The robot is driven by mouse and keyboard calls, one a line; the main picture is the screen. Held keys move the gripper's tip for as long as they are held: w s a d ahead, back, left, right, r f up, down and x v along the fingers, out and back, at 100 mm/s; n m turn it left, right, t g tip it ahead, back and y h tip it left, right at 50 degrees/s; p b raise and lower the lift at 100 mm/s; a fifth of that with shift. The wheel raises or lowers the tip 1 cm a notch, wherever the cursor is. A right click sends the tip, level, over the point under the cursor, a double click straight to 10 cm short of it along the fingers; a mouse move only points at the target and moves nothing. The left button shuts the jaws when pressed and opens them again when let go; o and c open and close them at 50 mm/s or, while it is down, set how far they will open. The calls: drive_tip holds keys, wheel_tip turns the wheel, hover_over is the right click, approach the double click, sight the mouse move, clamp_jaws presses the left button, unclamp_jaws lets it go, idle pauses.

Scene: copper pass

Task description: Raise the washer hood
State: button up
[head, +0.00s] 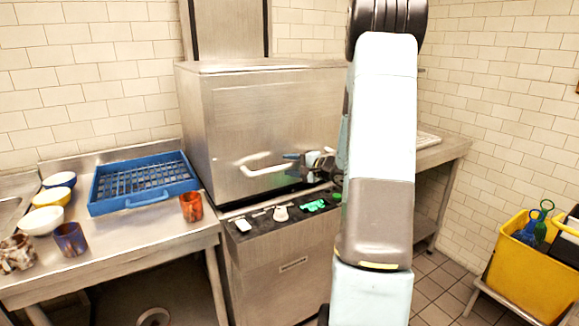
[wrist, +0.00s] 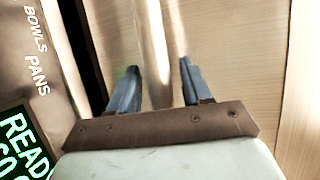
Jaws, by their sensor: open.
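The washer hood (head: 265,115) is a boxy steel cover in the middle of the head view. It sits low, just above the control panel. A pale bar handle (head: 262,170) runs across its lower front. My gripper (head: 292,161) is at the right end of this handle, in front of the hood, partly hidden by my arm. In the wrist view my gripper (wrist: 158,68) is open, and the shiny handle bar (wrist: 152,35) passes between its two blue fingers. I cannot tell whether either finger touches the bar.
The control panel (head: 283,213) has knobs and green buttons below the hood. On the left counter are a blue rack (head: 143,180), an orange cup (head: 191,207), a purple cup (head: 70,239) and several bowls. A yellow bucket (head: 530,275) stands right.

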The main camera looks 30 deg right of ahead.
drive_tip(key=shift+w+a, duration=0.15)
drive_tip(key=shift+w, duration=0.05)
clamp_jaws()
drive_tip(key=shift+f, duration=0.1)
idle(0.4)
